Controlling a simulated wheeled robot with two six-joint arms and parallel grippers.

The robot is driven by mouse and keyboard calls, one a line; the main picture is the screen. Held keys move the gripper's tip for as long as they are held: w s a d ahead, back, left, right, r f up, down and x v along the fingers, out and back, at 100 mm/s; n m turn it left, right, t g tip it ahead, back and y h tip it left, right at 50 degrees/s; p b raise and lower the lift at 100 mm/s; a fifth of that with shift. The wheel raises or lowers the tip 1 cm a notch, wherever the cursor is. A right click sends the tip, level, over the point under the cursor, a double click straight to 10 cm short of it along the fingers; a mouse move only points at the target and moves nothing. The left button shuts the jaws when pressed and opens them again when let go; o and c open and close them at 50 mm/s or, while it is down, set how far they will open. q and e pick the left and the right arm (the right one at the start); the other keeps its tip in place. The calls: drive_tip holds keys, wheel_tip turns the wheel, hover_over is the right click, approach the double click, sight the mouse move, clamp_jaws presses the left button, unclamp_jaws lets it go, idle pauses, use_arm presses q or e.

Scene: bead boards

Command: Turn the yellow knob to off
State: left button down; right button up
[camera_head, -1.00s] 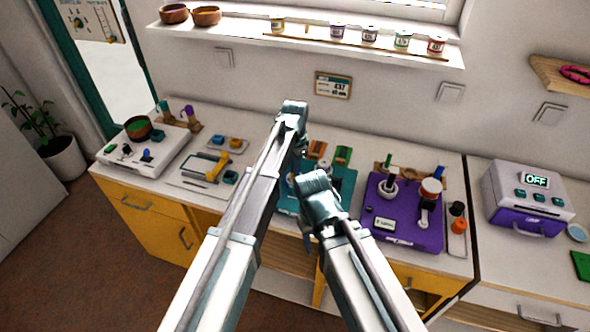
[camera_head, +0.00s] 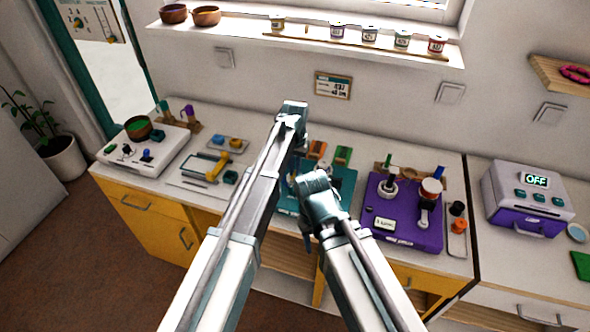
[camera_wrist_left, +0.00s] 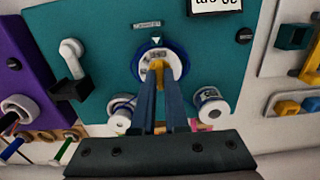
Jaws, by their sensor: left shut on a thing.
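The yellow knob (camera_wrist_left: 157,68) sits at the middle of a round white dial (camera_wrist_left: 176,57) on the teal board (camera_wrist_left: 108,55) in the left wrist view. The two blue fingers of my left gripper (camera_wrist_left: 157,84) are shut on the knob and cover its lower part. Small labels on the dial are too small to read. In the head view the teal board (camera_head: 346,184) is mostly behind my arms, and the knob is hidden. My right arm shows there, but its gripper is not visible.
White spools (camera_wrist_left: 211,104) stand on the board on either side of my fingers. A dark-ended white lever (camera_wrist_left: 72,65) is at its left.

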idle(0.3)
use_arm(q)
drive_tip(key=c, duration=0.9)
unclamp_jaws()
drive_tip(key=shift+c, duration=0.2)
wheel_tip(320, 180, up, 14)
drive_tip(key=p, duration=1.4)
drive_tip(key=shift+f, duration=0.1)
